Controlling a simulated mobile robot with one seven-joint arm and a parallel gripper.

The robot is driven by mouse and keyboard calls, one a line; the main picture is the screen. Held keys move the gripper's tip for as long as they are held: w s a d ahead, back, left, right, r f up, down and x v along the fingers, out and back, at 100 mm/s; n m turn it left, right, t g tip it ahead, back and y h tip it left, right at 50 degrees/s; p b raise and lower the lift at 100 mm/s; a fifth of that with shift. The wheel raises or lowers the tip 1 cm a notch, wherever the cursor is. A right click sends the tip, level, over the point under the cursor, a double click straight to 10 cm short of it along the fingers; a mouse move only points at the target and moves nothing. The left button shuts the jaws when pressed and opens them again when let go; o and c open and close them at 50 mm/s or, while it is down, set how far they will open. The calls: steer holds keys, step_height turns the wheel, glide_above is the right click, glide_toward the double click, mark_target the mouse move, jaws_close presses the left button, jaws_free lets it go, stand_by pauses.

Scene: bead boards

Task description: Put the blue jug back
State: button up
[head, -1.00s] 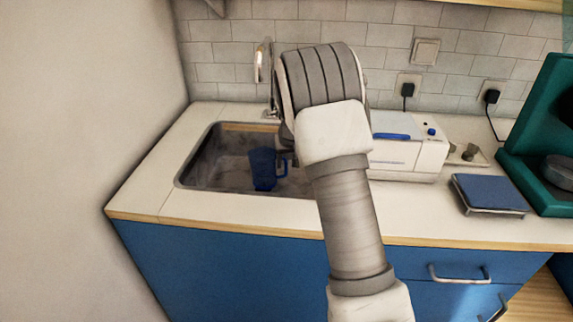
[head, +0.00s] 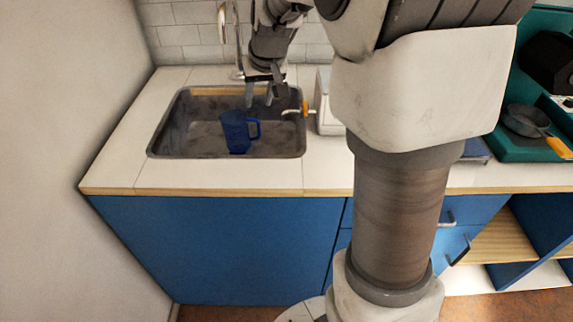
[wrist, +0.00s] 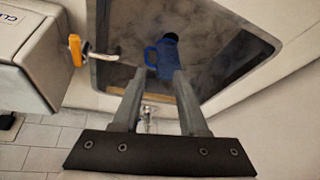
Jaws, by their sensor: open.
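The blue jug (head: 236,131) stands in the sink basin (head: 185,140), its handle toward the right in the head view. In the wrist view the jug (wrist: 163,57) shows beyond the fingertips, with its dark mouth visible. My gripper (head: 259,101) hangs over the back right part of the sink, above and behind the jug. It is open with nothing between its fingers, and its two fingers (wrist: 155,85) show apart in the wrist view. The gripper appears clear of the jug.
A tap (head: 223,28) stands behind the sink. An orange-handled hook-like thing (head: 304,110) is at the sink's right edge, beside a white appliance (head: 327,105). A pan (head: 526,120) sits on a green unit (head: 515,145) at right. The counter left of the sink is clear.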

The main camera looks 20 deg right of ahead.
steer(key=s+a+r, duration=0.2)
steer(key=s, duration=1.1)
steer(key=s+a+r+n, duration=0.1)
steer(key=s+a, duration=0.1)
steer(key=s, duration=1.2)
steer(key=shift+s+a+r+t, duration=0.15)
steer(key=shift+s+r+t, duration=0.1)
steer(key=shift+r+t, duration=0.1)
steer(key=shift+r, duration=0.1)
step_height(320, 180, up, 12)
steer(key=p, duration=1.2)
